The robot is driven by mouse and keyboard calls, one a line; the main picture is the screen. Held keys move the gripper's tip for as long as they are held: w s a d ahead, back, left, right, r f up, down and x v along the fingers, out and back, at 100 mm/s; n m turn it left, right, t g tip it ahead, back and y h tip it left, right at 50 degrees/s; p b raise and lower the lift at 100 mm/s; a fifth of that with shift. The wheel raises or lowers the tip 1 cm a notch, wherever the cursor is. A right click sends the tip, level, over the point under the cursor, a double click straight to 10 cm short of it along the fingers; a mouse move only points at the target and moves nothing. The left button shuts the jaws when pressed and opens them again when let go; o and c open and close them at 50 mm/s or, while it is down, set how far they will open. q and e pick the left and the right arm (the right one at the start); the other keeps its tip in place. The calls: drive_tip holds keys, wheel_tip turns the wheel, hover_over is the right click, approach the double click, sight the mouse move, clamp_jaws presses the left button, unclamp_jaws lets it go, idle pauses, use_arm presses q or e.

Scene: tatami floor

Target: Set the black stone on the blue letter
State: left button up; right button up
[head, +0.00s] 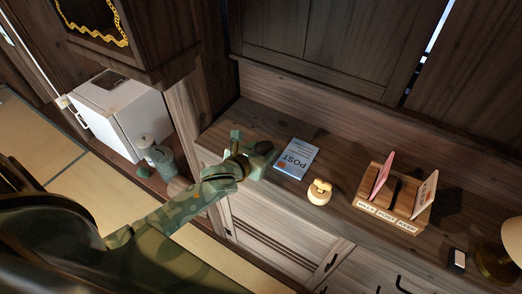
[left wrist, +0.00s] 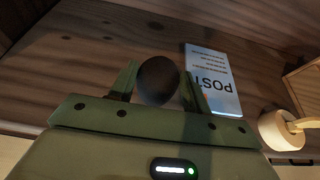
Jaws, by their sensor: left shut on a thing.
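The blue letter (head: 297,158) lies flat on the dark wooden cabinet top, with "POST" printed on it. In the left wrist view the letter (left wrist: 212,82) is just right of my fingers. My left gripper (head: 262,156) is over the cabinet top, left of the letter. In the left wrist view it is shut on the black stone (left wrist: 158,80), a dark round thing between the two fingers. The stone appears beside the letter, not over it; its height above the wood is hard to tell. My right gripper is not in view.
A small pale wooden round object (head: 319,192) stands right of the letter, also in the left wrist view (left wrist: 280,130). Further right is a labelled wooden rack (head: 394,203) with a pink card and a cream card. A lamp (head: 496,262) stands at the far right.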

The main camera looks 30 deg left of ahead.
use_arm(q)
drive_tip(key=shift+f, duration=0.1)
drive_tip(key=o, duration=1.1)
drive_tip(key=shift+r, duration=0.2)
drive_tip(key=p+v, duration=0.1)
drive_tip(key=v, duration=1.1)
drive_tip(key=shift+p, duration=0.4)
